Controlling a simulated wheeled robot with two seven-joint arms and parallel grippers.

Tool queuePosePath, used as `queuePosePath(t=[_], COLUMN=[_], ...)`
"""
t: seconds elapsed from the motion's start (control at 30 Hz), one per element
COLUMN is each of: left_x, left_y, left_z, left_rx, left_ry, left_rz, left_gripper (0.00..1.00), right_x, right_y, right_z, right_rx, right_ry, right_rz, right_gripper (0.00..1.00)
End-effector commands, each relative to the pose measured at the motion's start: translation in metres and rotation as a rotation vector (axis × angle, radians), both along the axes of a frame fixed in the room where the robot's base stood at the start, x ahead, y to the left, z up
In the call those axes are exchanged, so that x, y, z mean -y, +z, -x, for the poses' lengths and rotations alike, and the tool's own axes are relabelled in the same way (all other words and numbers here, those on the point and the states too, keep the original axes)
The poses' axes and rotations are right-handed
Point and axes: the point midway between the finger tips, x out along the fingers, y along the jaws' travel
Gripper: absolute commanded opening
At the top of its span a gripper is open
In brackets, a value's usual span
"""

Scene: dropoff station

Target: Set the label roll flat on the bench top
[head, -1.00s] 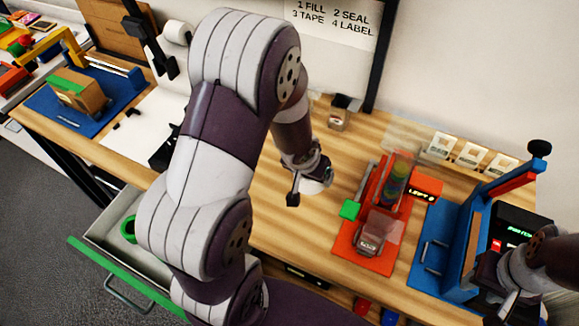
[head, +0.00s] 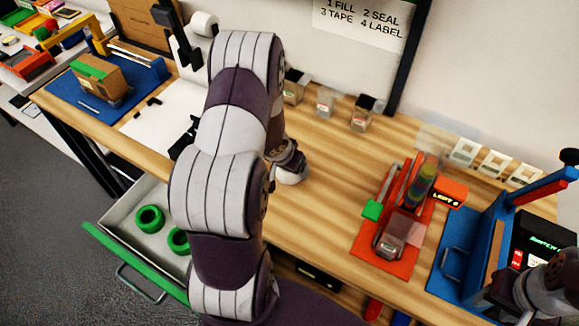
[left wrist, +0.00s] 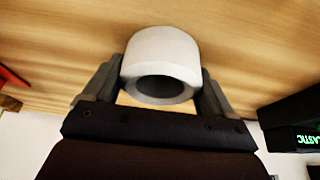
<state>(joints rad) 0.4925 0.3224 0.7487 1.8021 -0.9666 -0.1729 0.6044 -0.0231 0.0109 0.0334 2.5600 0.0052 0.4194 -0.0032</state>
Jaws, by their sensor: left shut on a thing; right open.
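The label roll is a white ring with a dark hollow core, gripped between the two fingers of my left gripper (left wrist: 160,78) in the left wrist view (left wrist: 162,58). In the head view the label roll (head: 292,174) shows partly behind my left arm, low over the bench top (head: 330,205). I cannot tell whether it touches the wood. My left gripper (head: 272,180) is mostly hidden by its wrist there. My right gripper (head: 515,303) is at the lower right, beside the blue stand, and its fingers are hard to make out.
Small clear bins (head: 362,115) stand along the back. A red station (head: 395,240) and a blue stand (head: 450,245) are on the right. An open drawer (head: 115,230) with green rings (head: 150,218) juts out at the left front. Bare wood lies between the left arm and red station.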

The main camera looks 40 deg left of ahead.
Motion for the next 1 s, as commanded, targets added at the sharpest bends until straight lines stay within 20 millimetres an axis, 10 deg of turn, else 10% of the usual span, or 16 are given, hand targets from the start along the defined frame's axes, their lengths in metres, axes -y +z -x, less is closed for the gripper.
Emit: queuePosePath(t=[0.27,0.3,0.33,0.67,1.0], left_x=[0.000,0.000,0.000,0.000,0.003], left_y=[-0.004,-0.003,-0.003,0.008,0.082], left_z=[0.000,0.000,0.000,0.002,0.030], left_rx=[-0.001,-0.001,-0.001,0.000,0.001], left_ry=[0.000,0.000,0.000,0.000,0.001], left_rz=[0.000,0.000,0.000,0.000,0.000], left_gripper=[0.52,0.95,1.00,1.00,1.00], right_x=[0.000,0.000,0.000,0.000,0.000], right_y=[-0.003,-0.002,-0.002,0.005,0.041], right_z=[0.000,0.000,0.000,0.000,0.000], right_rx=[0.000,0.000,0.000,0.000,0.000], right_ry=[0.000,0.000,0.000,0.000,0.000], right_rz=[0.000,0.000,0.000,0.000,0.000], right_gripper=[0.43,0.43,0.43,0.43,0.43])
